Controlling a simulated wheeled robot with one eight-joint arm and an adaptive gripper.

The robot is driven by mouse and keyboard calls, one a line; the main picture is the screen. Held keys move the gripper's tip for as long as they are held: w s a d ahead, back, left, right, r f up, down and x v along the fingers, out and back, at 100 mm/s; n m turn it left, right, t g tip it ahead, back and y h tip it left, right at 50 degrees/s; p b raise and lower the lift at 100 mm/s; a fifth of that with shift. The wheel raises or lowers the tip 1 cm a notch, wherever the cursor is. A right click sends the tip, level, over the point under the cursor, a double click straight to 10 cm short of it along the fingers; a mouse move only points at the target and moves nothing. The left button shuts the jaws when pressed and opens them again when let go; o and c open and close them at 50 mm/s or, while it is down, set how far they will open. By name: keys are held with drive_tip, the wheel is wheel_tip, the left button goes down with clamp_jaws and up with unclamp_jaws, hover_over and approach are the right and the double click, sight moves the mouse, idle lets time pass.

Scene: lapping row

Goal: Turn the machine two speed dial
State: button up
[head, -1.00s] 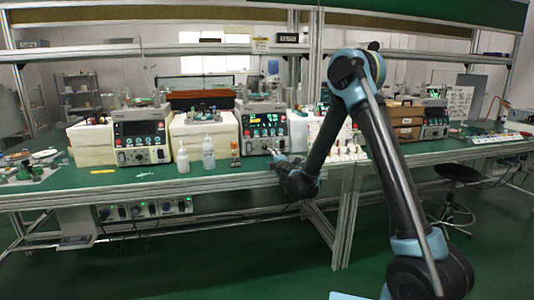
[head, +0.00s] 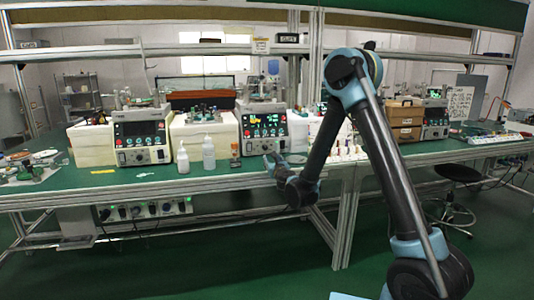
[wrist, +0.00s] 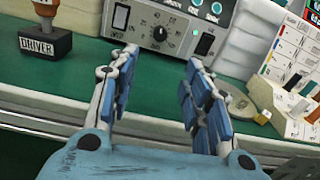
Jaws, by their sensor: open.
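The machine with the speed dial (wrist: 160,33) shows close up in the wrist view. The dial is a small black knob with a white pointer mark on a grey panel, between two dark rocker switches. In the head view this machine (head: 263,122) stands on the green bench, second from the left. My gripper (wrist: 162,60) is open and empty, its blue-padded fingers apart. The dial lies beyond the fingertips, in line with the gap between them, and nothing touches it. In the head view my gripper (head: 272,162) is low at the bench's front edge, before the machine.
A driver stand labelled DRIVER (wrist: 45,43) is left of the fingers. A tray of small coloured parts (wrist: 290,95) and a round disc (wrist: 238,107) are to the right. White bottles (head: 208,154) and another machine (head: 142,136) stand further left.

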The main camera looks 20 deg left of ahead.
drive_tip(key=s+n, duration=0.1)
drive_tip(key=n, duration=0.4)
approach(265, 149)
drive_tip(key=shift+n, duration=0.3)
drive_tip(key=x, duration=0.8)
drive_tip(key=shift+w+r, duration=0.1)
drive_tip(key=shift+w, duration=0.05)
clamp_jaws()
